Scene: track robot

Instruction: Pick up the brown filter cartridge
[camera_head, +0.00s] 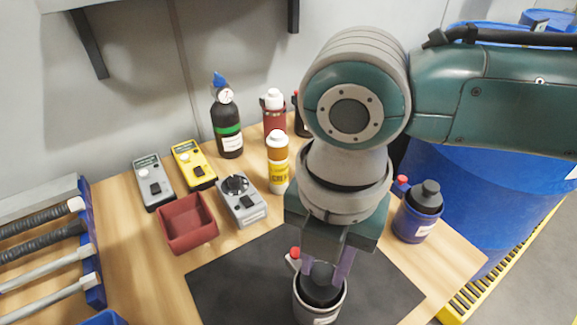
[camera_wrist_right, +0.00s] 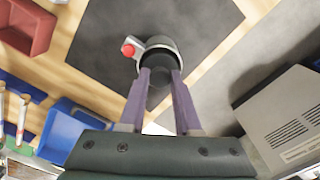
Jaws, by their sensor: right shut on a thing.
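My right gripper (camera_head: 328,280) reaches down over the dark mat. Its two purple fingers are shut on the black top (camera_head: 321,287) of a grey canister (camera_head: 318,311) with a pale label and a red knob at its side. The canister also shows in the right wrist view (camera_wrist_right: 172,45), with the fingers (camera_wrist_right: 160,80) on either side of its black top. I cannot tell whether it touches the mat. No plainly brown cartridge can be made out. A brown-and-yellow bottle (camera_head: 278,172) with a white cap stands behind the mat. My left gripper is not in view.
A blue canister (camera_head: 415,222) with a black top stands right of my arm. A red tray (camera_head: 188,223), grey and yellow meters (camera_head: 194,166), and a dark bottle (camera_head: 228,130) stand left and behind. A tool rack (camera_head: 92,245) is at the left. Blue drums (camera_head: 450,200) stand beyond the table's right edge.

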